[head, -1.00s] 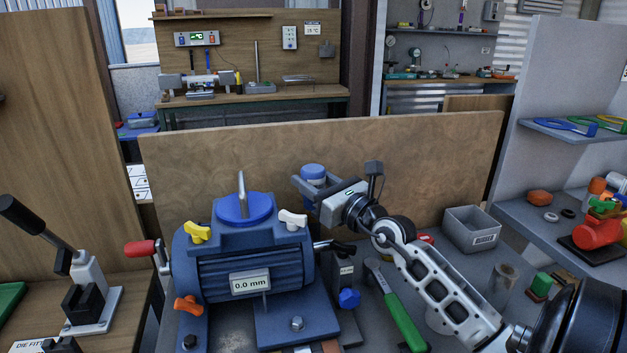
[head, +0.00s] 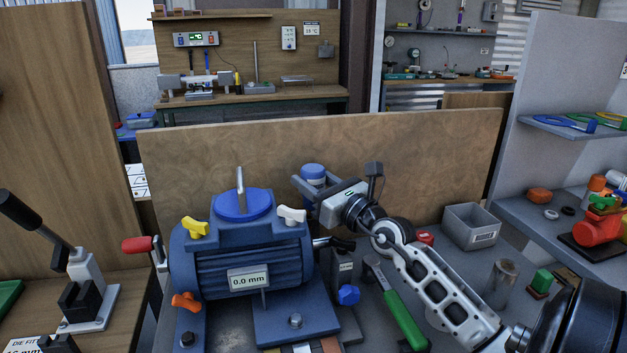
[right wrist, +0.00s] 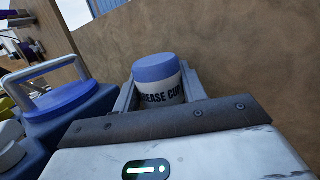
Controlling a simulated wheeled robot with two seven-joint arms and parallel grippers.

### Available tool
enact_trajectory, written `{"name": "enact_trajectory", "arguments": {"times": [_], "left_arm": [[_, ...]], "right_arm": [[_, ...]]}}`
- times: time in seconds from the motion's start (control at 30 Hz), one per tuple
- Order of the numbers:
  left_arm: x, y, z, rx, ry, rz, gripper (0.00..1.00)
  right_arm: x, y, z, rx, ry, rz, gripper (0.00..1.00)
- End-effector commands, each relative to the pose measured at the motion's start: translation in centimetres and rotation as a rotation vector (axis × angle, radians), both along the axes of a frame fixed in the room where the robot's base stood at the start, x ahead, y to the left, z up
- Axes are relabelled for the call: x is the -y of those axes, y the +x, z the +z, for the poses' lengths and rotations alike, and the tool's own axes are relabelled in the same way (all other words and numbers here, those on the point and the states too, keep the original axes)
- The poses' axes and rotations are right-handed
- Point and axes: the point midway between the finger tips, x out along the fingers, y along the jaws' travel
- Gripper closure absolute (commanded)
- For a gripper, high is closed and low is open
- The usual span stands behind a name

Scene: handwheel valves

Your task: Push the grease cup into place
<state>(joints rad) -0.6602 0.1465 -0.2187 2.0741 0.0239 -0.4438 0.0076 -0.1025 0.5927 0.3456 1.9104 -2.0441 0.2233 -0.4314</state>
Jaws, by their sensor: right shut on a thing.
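The grease cup (right wrist: 158,82) is a white cylinder with a blue lid and dark lettering. In the head view its blue lid (head: 313,170) shows behind the motor's right side. My right gripper (head: 312,185) is shut on the grease cup, with a finger on each side of it in the right wrist view. The cup looks upright and its bottom is hidden. The blue motor housing (head: 250,258) has a round blue top with a metal handle (head: 240,190) and stands to the left of the cup. I cannot tell where the cup's seat is. My left gripper is not in view.
A wooden board (head: 400,150) stands close behind the motor and gripper. Yellow (head: 195,227) and white (head: 291,215) wing knobs sit on the motor. A green-handled tool (head: 404,322), a blue knob (head: 349,295) and a grey bin (head: 471,227) lie to the right.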

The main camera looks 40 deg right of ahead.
Motion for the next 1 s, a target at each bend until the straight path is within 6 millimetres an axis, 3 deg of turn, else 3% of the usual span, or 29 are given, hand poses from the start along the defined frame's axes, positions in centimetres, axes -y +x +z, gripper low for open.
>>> {"name": "enact_trajectory", "arguments": {"times": [0.03, 0.07, 1.0], "left_arm": [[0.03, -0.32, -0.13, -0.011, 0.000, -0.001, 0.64], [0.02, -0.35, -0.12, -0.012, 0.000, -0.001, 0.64], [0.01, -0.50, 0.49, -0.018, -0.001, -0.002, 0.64]], "right_arm": [[-0.30, 0.06, -1.11, -0.030, 0.006, 0.008, 0.84], [-0.29, 0.06, -1.12, -0.031, 0.006, 0.008, 0.87], [-0.43, 0.21, -1.14, -0.046, 0.005, 0.015, 0.87]]}}
